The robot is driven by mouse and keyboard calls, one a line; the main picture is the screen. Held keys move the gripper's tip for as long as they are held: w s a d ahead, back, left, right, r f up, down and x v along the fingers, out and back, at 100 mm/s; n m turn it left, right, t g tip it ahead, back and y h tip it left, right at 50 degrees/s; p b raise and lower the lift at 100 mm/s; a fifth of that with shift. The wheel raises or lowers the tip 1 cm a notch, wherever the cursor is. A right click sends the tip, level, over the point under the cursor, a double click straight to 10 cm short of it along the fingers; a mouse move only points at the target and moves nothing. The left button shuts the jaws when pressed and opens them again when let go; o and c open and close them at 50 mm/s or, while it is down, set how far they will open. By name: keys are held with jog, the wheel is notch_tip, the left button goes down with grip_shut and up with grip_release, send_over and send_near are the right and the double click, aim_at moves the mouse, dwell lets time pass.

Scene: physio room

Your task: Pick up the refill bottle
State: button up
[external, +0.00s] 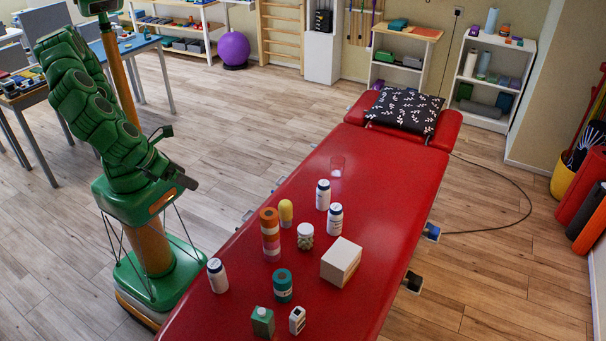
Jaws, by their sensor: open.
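Three white bottles with dark caps stand upright on the red treatment table (385,165): one near the left edge (217,278), and two near the middle, a farther one (323,196) and a nearer one (335,221). A squarish green container (263,322) and a small white container (297,320) stand at the near end. A yellow-topped bottle (286,214) stands near the middle. No readable label shows which is the refill bottle. My gripper (174,158) is open and empty, left of the table and apart from everything on it.
A patterned pillow (394,111) lies at the far end.

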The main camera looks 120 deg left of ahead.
jog(key=w+d+m+t, duration=0.2)
jog(key=w+d+m, duration=0.2)
jog(key=d, duration=0.2)
send_near(217, 273)
notch_tip(217, 273, down, 5)
jog(key=a, duration=0.3)
jog(key=shift+m, duration=0.3)
jog(key=shift+s+f+x, duration=0.1)
jog(key=shift+s+x, duration=0.05)
jog(key=shift+x, duration=1.6)
jog(key=shift+s+f+x, duration=0.1)
jog(key=shift+x, duration=1.65)
jog(key=c, duration=1.2)
